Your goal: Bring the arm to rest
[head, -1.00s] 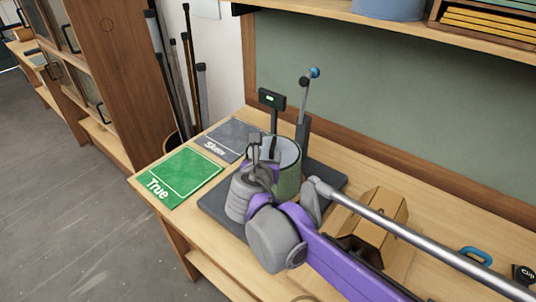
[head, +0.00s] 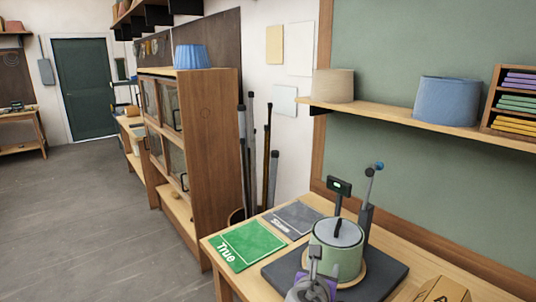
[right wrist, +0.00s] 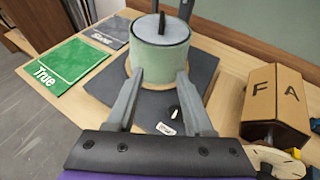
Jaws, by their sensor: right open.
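A green drum-shaped shade (head: 340,262) with a pale top and a dark upright piece stands on a round wooden disc on a dark square base (head: 385,280). It also shows in the right wrist view (right wrist: 160,62). My right gripper (head: 314,258) is at the near side of the drum in the head view. In the right wrist view its two fingers (right wrist: 160,88) are spread apart, pointing at the drum's lower front. Nothing is held between them. Whether a fingertip touches the drum I cannot tell. My left gripper is not in view.
A green "True" mat (head: 245,245) and a grey mat (head: 291,220) lie left of the base. A small display (head: 340,187) and a lever (head: 368,205) stand behind it. A cardboard box (right wrist: 275,102) is at the right. A shelf (head: 420,122) hangs above; open floor lies left.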

